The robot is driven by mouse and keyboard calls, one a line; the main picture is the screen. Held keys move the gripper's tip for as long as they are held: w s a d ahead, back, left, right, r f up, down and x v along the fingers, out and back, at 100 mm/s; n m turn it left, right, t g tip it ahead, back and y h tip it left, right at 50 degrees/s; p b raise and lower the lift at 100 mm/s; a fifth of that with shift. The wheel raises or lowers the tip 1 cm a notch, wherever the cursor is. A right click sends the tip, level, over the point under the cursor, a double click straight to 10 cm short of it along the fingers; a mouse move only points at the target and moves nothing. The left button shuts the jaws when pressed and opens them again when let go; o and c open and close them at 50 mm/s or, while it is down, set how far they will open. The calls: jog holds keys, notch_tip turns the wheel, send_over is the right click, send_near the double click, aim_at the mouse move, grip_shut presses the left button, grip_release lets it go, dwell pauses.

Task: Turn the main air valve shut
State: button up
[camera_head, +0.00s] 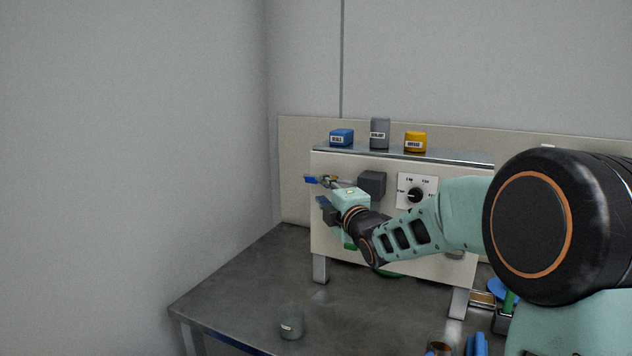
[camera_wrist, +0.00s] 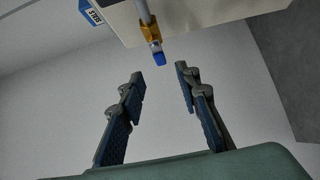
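A valve with a brass-coloured body (camera_wrist: 150,31) and a blue-tipped handle (camera_wrist: 158,57) shows in the wrist view, on a pale pipe beside the panel. The blue part (camera_head: 311,180) at the panel's left edge in the head view appears to be this handle. My gripper (camera_wrist: 160,78) is open, with its two blue-padded fingers apart and nothing between them. The handle tip lies just beyond the fingertips, roughly in line with the gap. In the head view my gripper (camera_head: 322,195) is at the panel's left side; it and my wrist partly hide the valve area.
The panel (camera_head: 330,240) stands on legs on a dark bench (camera_head: 240,298). It carries a dark grey box (camera_head: 372,184) and a dial (camera_head: 415,195). Blue (camera_head: 341,138), grey (camera_head: 380,133) and yellow (camera_head: 415,142) containers stand on top. A grey cup (camera_head: 291,322) stands at the bench front.

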aim_at(312, 181)
jog(key=p+x, duration=0.1)
jog(key=x, duration=0.7)
jog(key=shift+w+p, duration=0.1)
jog(key=shift+p, duration=0.25)
jog(key=shift+c, duration=0.4)
grip_shut()
